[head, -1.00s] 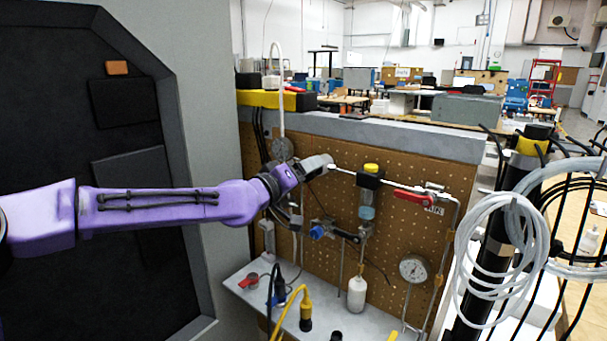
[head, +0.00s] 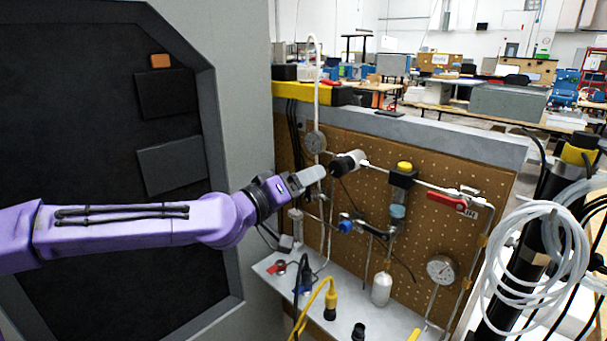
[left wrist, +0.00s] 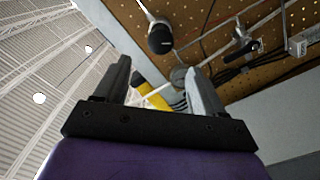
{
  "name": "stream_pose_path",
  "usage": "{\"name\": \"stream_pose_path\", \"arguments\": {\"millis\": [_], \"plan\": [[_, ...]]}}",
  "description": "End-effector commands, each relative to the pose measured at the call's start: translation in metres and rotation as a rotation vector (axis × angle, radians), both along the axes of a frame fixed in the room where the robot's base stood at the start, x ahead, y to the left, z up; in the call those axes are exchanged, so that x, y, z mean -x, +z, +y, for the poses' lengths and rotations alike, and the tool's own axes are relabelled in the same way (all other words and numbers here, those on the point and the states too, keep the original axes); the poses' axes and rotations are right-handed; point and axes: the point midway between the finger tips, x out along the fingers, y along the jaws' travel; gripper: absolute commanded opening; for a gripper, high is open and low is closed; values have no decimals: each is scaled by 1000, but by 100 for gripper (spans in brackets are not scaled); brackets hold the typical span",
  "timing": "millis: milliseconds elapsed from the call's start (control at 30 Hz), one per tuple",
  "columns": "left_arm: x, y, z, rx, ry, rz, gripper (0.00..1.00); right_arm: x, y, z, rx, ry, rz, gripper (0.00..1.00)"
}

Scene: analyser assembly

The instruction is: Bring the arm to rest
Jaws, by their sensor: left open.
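My left arm is purple and comes in from the left in the head view. Its gripper (head: 307,177) is in front of the pegboard (head: 335,225), just left of a black and white cylindrical fitting (head: 348,163). In the left wrist view the two fingers (left wrist: 160,84) are apart with nothing held between them. The same black-ended fitting (left wrist: 160,38) shows beyond the fingers, apart from them. My right gripper is in neither view.
The pegboard carries pipes, a red-handled valve (head: 447,201), a gauge (head: 440,268) and a yellow-topped unit (head: 402,174). A grey shelf (head: 352,318) with plugs and cables is below. Coiled white tubing (head: 530,265) hangs at the right. A dark panel (head: 90,150) stands at the left.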

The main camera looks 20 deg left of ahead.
Motion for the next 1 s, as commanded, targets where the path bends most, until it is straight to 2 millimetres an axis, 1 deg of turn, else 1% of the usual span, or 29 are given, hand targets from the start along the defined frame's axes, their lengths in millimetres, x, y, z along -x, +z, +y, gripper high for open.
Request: {"name": "stream_pose_path", "arguments": {"millis": [400, 467, 500, 533, 567, 600, 667, 700, 767, 800, 867, 900, 967, 1000], "plan": [[0, -1, 0, 5, 1, 2, 69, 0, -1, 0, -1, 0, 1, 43], [-2, 1, 5, 55, 28, 7, 69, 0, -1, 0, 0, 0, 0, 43], [-3, 1, 11, 122, 66, 18, 69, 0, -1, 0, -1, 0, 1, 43], [-2, -4, 15, 185, 105, 38, 69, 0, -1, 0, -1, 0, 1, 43], [-2, -21, 17, 225, 154, 81, 69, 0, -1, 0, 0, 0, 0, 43], [-3, -56, 17, 239, 206, 153, 69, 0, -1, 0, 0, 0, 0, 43], [2, -111, 18, 234, 277, 259, 69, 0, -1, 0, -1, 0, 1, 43], [8, -149, 20, 217, 322, 329, 69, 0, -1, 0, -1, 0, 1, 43], [23, -202, 23, 180, 385, 427, 69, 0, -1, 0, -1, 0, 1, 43], [36, -237, 26, 147, 422, 489, 69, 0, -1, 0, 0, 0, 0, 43], [61, -286, 31, 86, 473, 581, 69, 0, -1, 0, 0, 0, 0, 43], [81, -317, 36, 39, 503, 641, 69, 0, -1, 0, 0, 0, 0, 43], [114, -360, 42, -44, 535, 729, 69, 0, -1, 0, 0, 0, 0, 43], [139, -386, 47, -104, 551, 787, 69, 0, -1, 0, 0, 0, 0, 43]]}}
